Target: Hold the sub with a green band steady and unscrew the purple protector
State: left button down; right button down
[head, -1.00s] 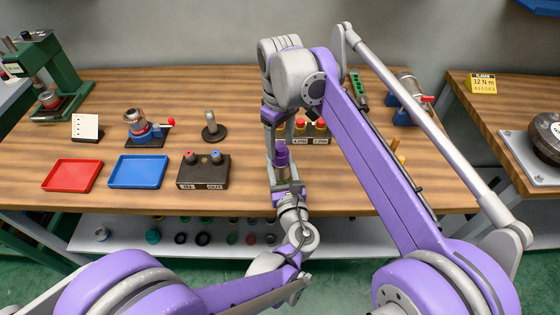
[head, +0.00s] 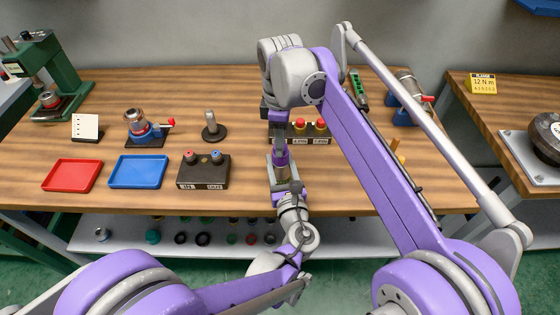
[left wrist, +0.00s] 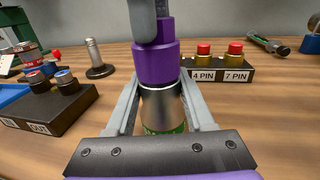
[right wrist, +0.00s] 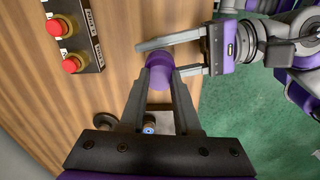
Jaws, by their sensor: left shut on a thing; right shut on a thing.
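The sub is a bright metal cylinder (left wrist: 161,106) with a green band at its lower end, standing upright in the left wrist view. My left gripper (left wrist: 160,92) is shut around it, one finger on each side. The stepped purple protector (left wrist: 157,64) sits on top of the sub; it also shows in the head view (head: 281,158). My right gripper (right wrist: 158,80) is shut on the protector from above, and its finger hides part of the upper section. The thread between sub and protector is hidden.
A block with red-topped 4 PIN and 7 PIN pieces (head: 311,138) stands just behind. A dark block with red and blue plugs (head: 203,173), a blue tray (head: 139,172), a red tray (head: 73,175) and a grey post (head: 212,128) are to the left on the bench.

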jog(key=n, duration=0.6)
jog(key=shift+n, duration=0.7)
jog(key=n, duration=0.8)
jog(key=shift+n, duration=0.3)
jog(key=n, duration=0.5)
jog(key=shift+n, duration=0.4)
jog(key=c, duration=0.7)
grip_release()
